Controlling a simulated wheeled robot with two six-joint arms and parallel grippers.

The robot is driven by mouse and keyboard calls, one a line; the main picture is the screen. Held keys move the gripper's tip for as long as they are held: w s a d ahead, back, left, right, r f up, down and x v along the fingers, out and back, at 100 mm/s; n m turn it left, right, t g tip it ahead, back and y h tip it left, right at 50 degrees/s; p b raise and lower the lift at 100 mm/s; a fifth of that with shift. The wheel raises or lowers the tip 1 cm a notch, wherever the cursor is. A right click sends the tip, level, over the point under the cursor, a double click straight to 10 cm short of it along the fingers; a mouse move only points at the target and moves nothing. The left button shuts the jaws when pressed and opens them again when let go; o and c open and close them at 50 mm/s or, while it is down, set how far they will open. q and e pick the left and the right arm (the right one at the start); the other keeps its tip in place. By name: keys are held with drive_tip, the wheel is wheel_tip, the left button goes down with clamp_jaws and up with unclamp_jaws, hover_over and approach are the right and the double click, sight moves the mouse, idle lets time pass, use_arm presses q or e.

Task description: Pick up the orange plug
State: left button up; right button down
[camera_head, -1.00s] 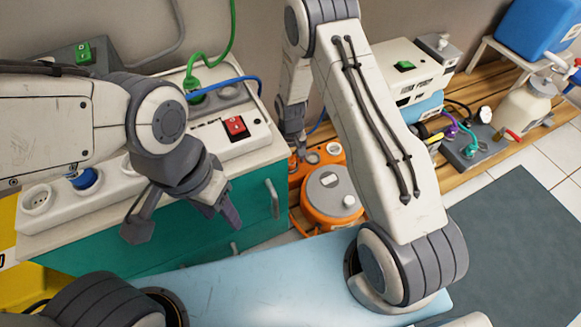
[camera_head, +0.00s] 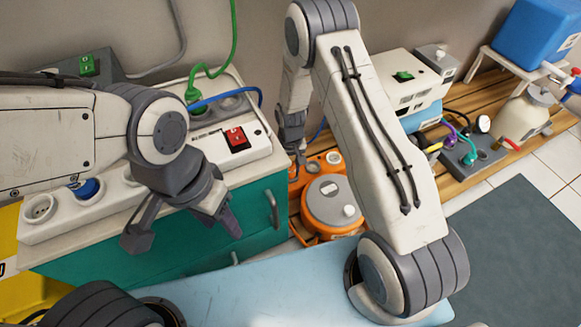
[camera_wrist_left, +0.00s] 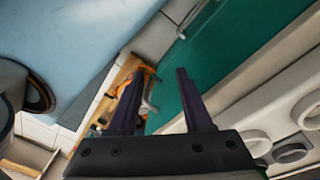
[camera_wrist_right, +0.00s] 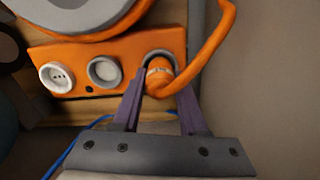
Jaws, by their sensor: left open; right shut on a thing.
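The orange plug (camera_wrist_right: 160,76) is in the right wrist view, at the right end socket of an orange socket panel (camera_wrist_right: 125,52). An orange cable (camera_wrist_right: 212,48) bends up from it. My right gripper (camera_wrist_right: 162,88) has its fingers on either side of the plug and is shut on it. The plug still appears to be at its socket; how deep it sits is hidden. In the head view my right gripper (camera_head: 293,152) is beside the orange machine (camera_head: 334,202), and the plug is hidden there. My left gripper (camera_head: 184,232) is open and empty in front of the green cabinet (camera_head: 255,222).
A white power strip (camera_head: 115,190) with a red switch (camera_head: 237,139) lies on the cabinet. A green plug (camera_head: 192,92) and a blue cable (camera_head: 225,93) are behind it. A blue cable (camera_wrist_right: 70,148) passes below the panel.

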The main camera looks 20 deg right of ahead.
wheel_tip(320, 180, up, 4)
drive_tip(key=shift+f+p, duration=0.25)
drive_tip(key=shift+p, duration=0.85)
drive_tip(key=s+d+r+p, duration=0.6)
drive_tip(key=d, duration=0.3)
drive_tip(key=shift+s+d+r, duration=0.25)
drive_tip(key=shift+s+d, duration=0.05)
drive_tip(key=shift+s, duration=0.05)
